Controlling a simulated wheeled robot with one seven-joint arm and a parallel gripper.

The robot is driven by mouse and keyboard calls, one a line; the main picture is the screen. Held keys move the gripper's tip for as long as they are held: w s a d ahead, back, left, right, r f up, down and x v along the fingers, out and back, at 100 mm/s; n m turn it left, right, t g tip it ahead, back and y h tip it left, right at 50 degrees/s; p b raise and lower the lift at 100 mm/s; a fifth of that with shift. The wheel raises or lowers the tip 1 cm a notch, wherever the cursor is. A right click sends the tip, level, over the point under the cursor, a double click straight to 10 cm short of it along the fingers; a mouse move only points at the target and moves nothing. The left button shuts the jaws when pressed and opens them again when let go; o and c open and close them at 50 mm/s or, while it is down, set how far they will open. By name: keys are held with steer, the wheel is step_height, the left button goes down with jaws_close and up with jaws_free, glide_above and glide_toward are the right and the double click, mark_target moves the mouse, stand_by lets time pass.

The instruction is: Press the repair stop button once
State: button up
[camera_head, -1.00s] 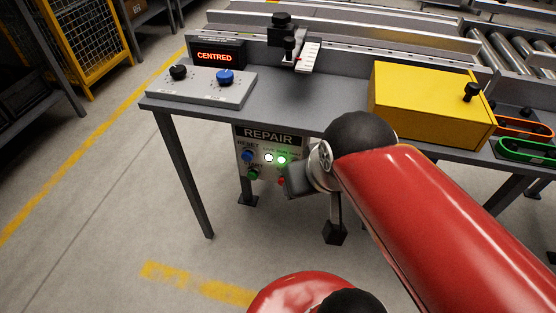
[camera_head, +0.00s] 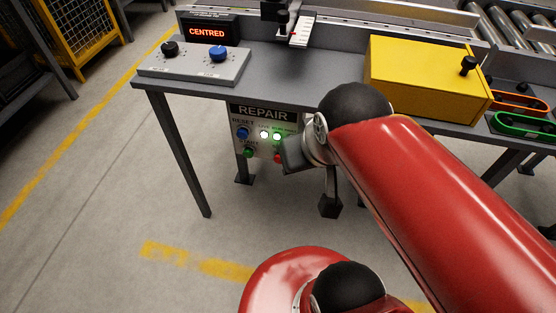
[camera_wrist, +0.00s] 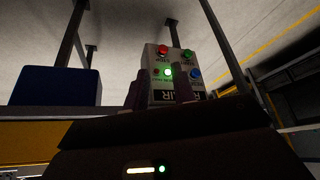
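The grey REPAIR panel (camera_head: 263,149) hangs under the front edge of the workbench. Its red stop button (camera_head: 278,158) is at the lower right, partly beside and behind my gripper in the head view. In the wrist view the panel appears upside down, with the red button (camera_wrist: 162,53) at its top left. My gripper (camera_head: 290,155) is close in front of the panel's right side; contact cannot be judged. In the wrist view two dark fingers stand apart with the panel showing between them (camera_wrist: 159,92), holding nothing.
The panel also has a blue reset button (camera_head: 243,133), a green button (camera_head: 248,153) and lit lamps (camera_head: 277,136). Above are the grey control box (camera_head: 195,68), the CENTRED display (camera_head: 208,31) and a yellow box (camera_head: 420,80). Table legs (camera_head: 180,145) flank the panel. Floor in front is open.

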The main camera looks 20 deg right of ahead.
jaws_close()
stand_by(1.3)
